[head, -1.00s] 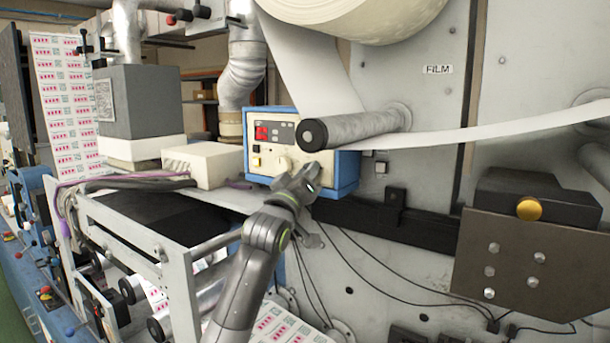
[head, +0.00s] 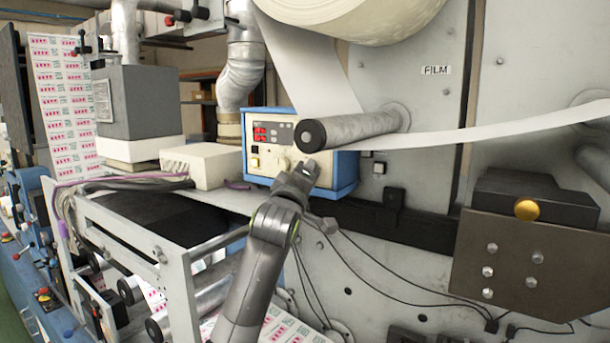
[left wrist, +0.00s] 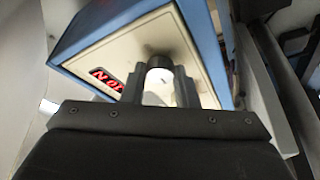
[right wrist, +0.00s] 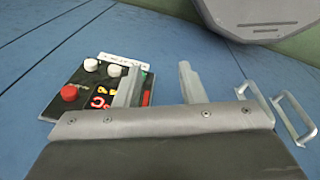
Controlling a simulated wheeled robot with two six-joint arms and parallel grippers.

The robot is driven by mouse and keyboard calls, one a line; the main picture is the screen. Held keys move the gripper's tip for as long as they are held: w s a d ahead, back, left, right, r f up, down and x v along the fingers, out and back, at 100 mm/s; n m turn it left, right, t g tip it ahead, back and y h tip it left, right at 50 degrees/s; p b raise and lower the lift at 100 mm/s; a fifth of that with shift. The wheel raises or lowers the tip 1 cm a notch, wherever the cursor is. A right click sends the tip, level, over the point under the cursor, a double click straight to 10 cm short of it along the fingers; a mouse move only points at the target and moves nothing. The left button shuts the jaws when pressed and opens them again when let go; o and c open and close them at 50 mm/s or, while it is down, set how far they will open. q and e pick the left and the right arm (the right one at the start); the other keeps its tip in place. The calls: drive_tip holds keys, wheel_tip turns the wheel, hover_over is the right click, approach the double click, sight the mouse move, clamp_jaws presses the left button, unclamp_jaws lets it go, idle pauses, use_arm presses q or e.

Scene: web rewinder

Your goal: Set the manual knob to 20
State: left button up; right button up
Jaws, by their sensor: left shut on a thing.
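The manual knob (head: 284,163) sits low on this panel, partly hidden by my left gripper (head: 297,172). In the left wrist view my left gripper (left wrist: 160,88) is shut on the pale knob (left wrist: 158,84), one finger on each side. A small dark mark shows on the knob's face. Red lettering on the panel is tilted and partly covered there. My right gripper (right wrist: 156,85) is open and empty, seen only in the right wrist view.
A grey roller (head: 355,128) juts out just above and right of the box. A white box (head: 203,164) stands left of it. Below my right gripper, a small control panel (right wrist: 75,105) with a red button (right wrist: 69,93) sits on a blue surface (right wrist: 40,40).

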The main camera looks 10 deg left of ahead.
use_arm(q)
drive_tip(key=shift+f, duration=0.1)
drive_tip(key=o, duration=1)
drive_tip(key=b+v, duration=0.8)
drive_tip(key=v, duration=0.9)
drive_tip(key=shift+s, duration=0.2)
